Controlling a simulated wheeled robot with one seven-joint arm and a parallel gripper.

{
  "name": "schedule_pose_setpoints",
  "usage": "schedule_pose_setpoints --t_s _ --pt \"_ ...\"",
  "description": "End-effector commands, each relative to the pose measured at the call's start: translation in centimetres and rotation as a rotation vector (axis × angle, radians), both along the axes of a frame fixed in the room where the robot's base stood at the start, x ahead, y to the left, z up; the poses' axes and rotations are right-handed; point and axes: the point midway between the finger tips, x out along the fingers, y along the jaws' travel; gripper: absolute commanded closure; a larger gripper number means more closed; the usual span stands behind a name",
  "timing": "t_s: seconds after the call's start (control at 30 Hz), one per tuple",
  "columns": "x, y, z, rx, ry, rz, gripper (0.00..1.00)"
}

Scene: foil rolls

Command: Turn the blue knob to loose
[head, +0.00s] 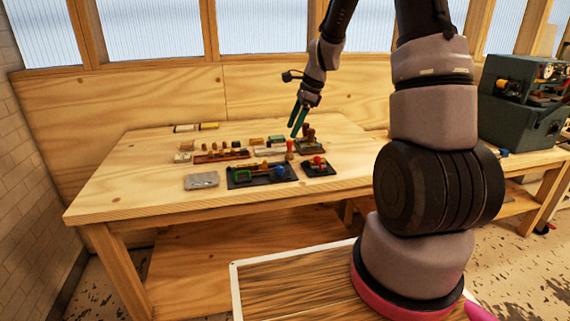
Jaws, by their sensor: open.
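The blue knob (280,172) sits on the right part of a black tray-like base (262,182) near the front of the wooden table. It is small in the view, and I cannot read its setting or any markings. A green part (243,176) is on the same base, to the left of the knob. My gripper (298,133) is open and points down, with teal fingers, above the items at the back right of the table. It is apart from the knob, above and to the right of it in the picture. I see nothing held between the fingers.
The wooden table (120,187) has clear space at its left. A small base with a red knob (318,168) stands right of the black base. A grey plate (201,181) lies left. Several small items stand behind. A green machine (517,108) stands on the right bench.

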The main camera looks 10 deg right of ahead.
Motion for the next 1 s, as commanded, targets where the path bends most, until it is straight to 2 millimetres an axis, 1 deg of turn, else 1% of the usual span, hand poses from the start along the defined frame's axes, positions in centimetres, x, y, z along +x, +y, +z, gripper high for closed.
schedule_pose_setpoints --t_s 0.03,0.1,0.17,0.33,0.47,0.7,0.8,0.9,1.0 --pt "0.6 0.0 -1.9 0.016 0.036 -0.042 0.28" --pt "1.2 0.0 -3.7 0.033 0.072 -0.094 0.28" --pt "1.5 0.0 -4.7 0.042 0.093 -0.126 0.28" --pt "1.8 0.1 -6.2 0.054 0.118 -0.162 0.28" --pt "1.9 0.7 -7.7 0.054 0.12 -0.161 0.28" --pt "2.4 2.4 -12.0 0.053 0.12 -0.161 0.28" --pt "2.5 3.1 -13.5 0.054 0.118 -0.16 0.28" --pt "2.7 3.5 -14.7 0.053 0.117 -0.161 0.28" --pt "2.8 3.8 -15.4 0.053 0.116 -0.16 0.28"
